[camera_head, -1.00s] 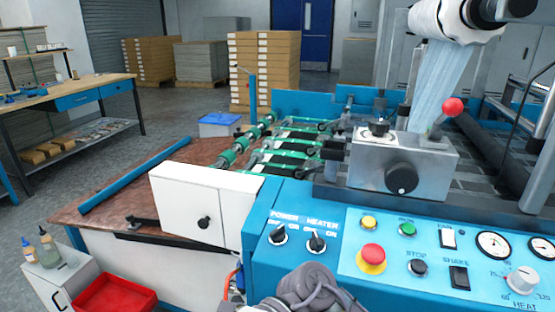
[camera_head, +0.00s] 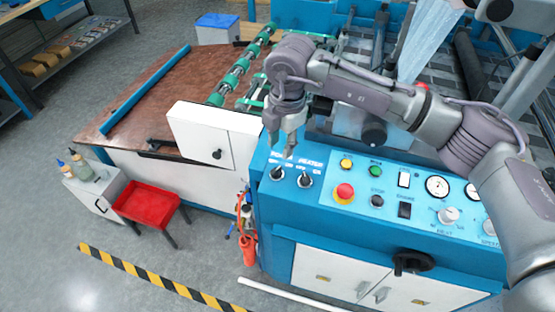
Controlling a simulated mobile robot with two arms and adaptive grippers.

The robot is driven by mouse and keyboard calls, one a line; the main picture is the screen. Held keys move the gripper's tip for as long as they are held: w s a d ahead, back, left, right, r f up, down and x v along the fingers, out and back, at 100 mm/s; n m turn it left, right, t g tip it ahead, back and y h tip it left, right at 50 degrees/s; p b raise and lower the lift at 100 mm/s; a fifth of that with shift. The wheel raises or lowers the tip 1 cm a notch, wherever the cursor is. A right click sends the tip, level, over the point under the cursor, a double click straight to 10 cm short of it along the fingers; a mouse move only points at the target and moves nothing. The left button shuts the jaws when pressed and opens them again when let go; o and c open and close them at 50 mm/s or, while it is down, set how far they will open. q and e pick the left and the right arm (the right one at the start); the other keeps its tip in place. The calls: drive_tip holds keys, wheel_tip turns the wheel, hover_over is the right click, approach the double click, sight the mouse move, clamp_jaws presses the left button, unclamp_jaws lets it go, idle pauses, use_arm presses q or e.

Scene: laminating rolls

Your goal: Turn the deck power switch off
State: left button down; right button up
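The exact knob angle is too small to read surely. My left gripper is not in view.
A yellow button (camera_head: 346,163), a green button (camera_head: 376,171) and a red emergency button (camera_head: 344,192) lie right of the switches. The white box (camera_head: 200,138) stands close to the left. A red tray (camera_head: 146,205) is on the floor side, lower left.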

sight(277, 169)
drive_tip(key=f, duration=0.3)
drive_tip(key=f+p, duration=0.1)
drive_tip(key=f, duration=0.2)
drive_tip(key=f+p, duration=0.1)
drive_tip(key=f, duration=0.2)
drive_tip(key=shift+w+a+f, duration=0.15)
drive_tip(key=shift+w+a, duration=0.15)
drive_tip(key=shift+a, duration=0.05)
clamp_jaws()
